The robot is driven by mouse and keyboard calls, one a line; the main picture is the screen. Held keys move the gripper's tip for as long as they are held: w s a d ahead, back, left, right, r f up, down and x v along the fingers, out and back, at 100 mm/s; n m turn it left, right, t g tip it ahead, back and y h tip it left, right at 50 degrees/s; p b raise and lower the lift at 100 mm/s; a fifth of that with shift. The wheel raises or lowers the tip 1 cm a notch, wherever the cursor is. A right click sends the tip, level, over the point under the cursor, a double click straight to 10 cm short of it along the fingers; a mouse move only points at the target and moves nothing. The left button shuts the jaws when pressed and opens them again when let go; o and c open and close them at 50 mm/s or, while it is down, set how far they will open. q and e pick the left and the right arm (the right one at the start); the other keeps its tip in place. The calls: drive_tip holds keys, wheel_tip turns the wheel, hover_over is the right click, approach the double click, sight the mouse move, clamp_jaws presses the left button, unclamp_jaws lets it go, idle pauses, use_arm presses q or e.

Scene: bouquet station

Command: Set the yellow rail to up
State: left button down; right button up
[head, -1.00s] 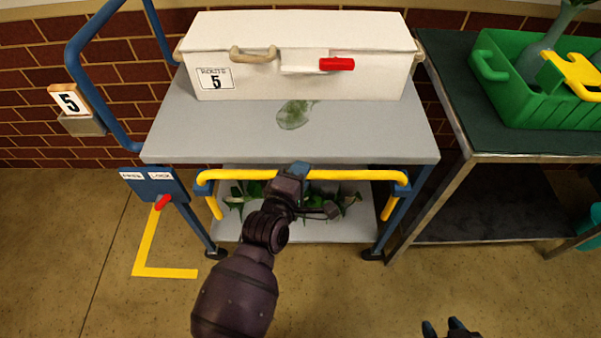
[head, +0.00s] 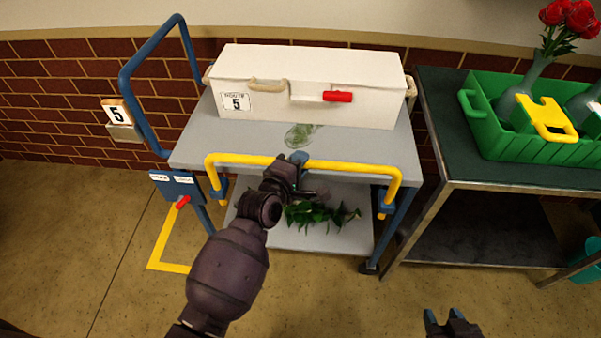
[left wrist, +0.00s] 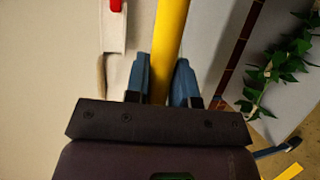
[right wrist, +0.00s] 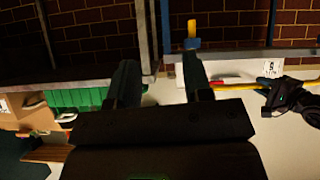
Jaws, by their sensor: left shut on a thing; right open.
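The yellow rail (head: 350,167) spans the front of the blue-framed cart, its two ends in blue brackets. It stands raised, its bar level with the front of the cart's top shelf. My left gripper (head: 298,158) is shut on the rail near its middle. In the left wrist view the rail (left wrist: 171,40) passes between the two blue fingers (left wrist: 165,78). My right gripper (head: 445,318) is open and empty, low over the floor to the right of the cart. Its parted fingers (right wrist: 162,80) show in the right wrist view.
A white box (head: 312,85) with a red latch (head: 337,97) stands on the cart's top shelf (head: 210,150). Green leaves (head: 310,214) lie on the lower shelf. A blue lock plate (head: 177,186) with a red lever is at left. A dark table (head: 445,130) with a green crate (head: 485,140) stands right.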

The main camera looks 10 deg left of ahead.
use_arm(q)
wheel_tip(320, 180, up, 4)
drive_tip(key=shift+w+f+p, duration=0.1)
drive_tip(key=shift+f+p, duration=0.05)
drive_tip(key=shift+p, duration=0.6)
drive_tip(key=shift+r+p, duration=0.3)
drive_tip(key=c, duration=1)
unclamp_jaws()
drive_tip(key=shift+f, duration=0.1)
